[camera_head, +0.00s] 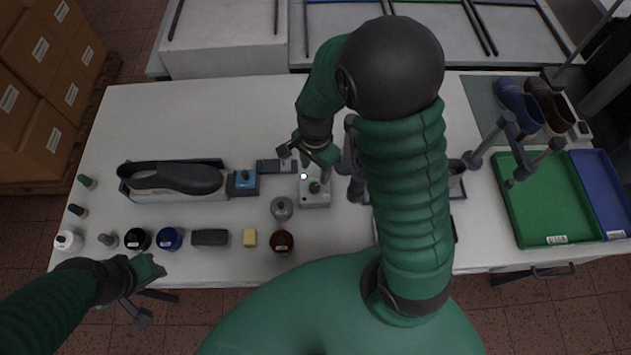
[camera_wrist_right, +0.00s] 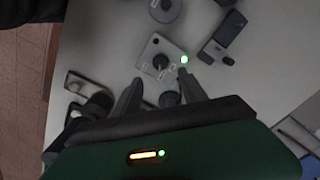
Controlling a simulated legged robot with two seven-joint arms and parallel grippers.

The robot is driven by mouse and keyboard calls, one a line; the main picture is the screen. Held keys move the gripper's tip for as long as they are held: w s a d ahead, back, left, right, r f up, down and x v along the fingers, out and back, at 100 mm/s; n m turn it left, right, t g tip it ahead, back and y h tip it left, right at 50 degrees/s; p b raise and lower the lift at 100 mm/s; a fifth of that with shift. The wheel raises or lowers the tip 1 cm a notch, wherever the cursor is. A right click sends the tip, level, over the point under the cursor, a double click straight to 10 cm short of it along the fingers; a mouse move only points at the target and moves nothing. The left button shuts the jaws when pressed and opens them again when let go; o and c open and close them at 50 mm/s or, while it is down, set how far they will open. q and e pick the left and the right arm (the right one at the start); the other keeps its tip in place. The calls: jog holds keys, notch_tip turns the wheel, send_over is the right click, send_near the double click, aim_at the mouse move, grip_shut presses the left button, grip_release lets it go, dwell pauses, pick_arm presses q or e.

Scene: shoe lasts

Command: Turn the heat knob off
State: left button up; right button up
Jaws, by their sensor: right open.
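The heat knob (camera_head: 314,187) is a small dark knob on top of a light grey control box (camera_head: 316,200). A green light glows on the box beside it. In the right wrist view the knob (camera_wrist_right: 160,62) stands just beyond my fingertips, with a pale mark close by. My right gripper (camera_head: 309,153) is above the back of the box. In the right wrist view its two fingers (camera_wrist_right: 160,80) are apart, with nothing held between them. I cannot tell whether either finger touches the knob. My left gripper (camera_head: 145,292) is at the table's front left edge, away from the box.
A dark shoe last (camera_head: 175,178) and a blue-topped block (camera_head: 243,181) lie left of the box. A round grey metal item (camera_head: 281,208) and a brown jar (camera_head: 281,241) stand close in front. Several jars line the front edge. A green tray (camera_head: 547,205) is at the right.

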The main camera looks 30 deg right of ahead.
aim_at(315, 185)
notch_tip(315, 185, down, 9)
jog(key=shift+a+r, duration=0.1)
jog(key=shift+r, duration=0.1)
grip_shut()
